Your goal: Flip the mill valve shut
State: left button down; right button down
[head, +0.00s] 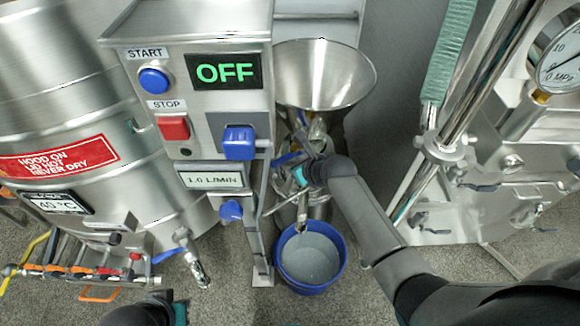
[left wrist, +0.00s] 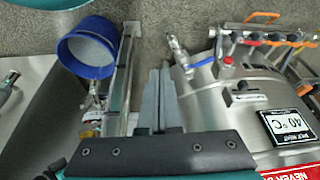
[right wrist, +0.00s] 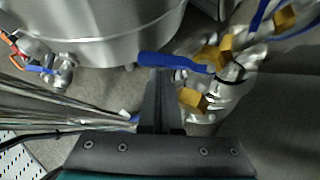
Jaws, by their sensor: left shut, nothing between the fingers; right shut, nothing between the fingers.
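The mill's valve has a blue lever handle (right wrist: 168,61), which lies across just beyond my right fingertips in the right wrist view. I cannot tell whether they touch. Brass-coloured fittings (right wrist: 192,98) sit beside it. In the head view the blue lever (head: 288,158) is partly hidden by my right gripper (head: 284,184), below the steel funnel (head: 325,72). My right gripper (right wrist: 161,76) is shut and empty. My left gripper (left wrist: 155,76) is shut and empty, clear of the mill; in the head view only part of its arm shows at the bottom.
A control box (head: 196,100) reads OFF, with start and stop buttons. A steel tank (head: 85,130) stands at left. A blue bucket (head: 343,262) with grey contents stands on the floor under the mill outlet. A steel frame with a gauge (head: 560,60) is at right.

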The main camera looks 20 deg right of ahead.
aim_at(279, 163)
pick_arm(q)
jog(key=shift+r, duration=0.1)
dwell(0.3)
